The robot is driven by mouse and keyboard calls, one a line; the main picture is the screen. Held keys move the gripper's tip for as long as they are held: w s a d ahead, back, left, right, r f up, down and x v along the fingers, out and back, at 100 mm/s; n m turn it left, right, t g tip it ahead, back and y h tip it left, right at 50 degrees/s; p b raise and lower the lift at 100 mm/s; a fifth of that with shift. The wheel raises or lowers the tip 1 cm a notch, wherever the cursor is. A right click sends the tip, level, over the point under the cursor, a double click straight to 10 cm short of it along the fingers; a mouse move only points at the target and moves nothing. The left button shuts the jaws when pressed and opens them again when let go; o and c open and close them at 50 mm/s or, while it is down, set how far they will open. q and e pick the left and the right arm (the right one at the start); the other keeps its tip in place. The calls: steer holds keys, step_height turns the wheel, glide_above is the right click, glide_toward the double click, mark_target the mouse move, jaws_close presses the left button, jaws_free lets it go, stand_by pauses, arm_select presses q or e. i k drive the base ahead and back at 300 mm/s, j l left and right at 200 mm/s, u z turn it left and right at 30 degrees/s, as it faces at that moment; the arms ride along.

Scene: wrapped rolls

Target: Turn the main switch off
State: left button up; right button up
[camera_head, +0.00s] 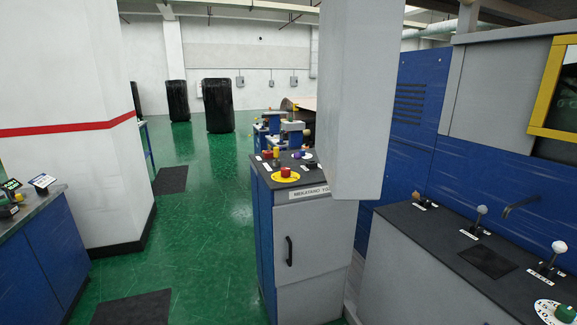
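A red knob on a yellow round plate (286,178) sits on the dark top of a grey and blue control cabinet (315,240) in the middle of the head view. It looks like a main switch, but its marking is too small to read. A green knob on a white dial plate (549,310) shows at the lower right edge. I cannot tell from the picture which of these is the main switch or what position either is in. Neither of my grippers is in view.
A pale column (360,100) hangs beside the cabinet and hides part of its top. A lever panel (488,262) stands at the right, and a blue counter (42,245) at the left. Green floor (200,240) is open between, with dark mats and distant black wrapped rolls.

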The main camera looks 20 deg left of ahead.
mark_target(286, 171)
steer(key=i+j, duration=0.1)
steer(key=i, duration=0.75)
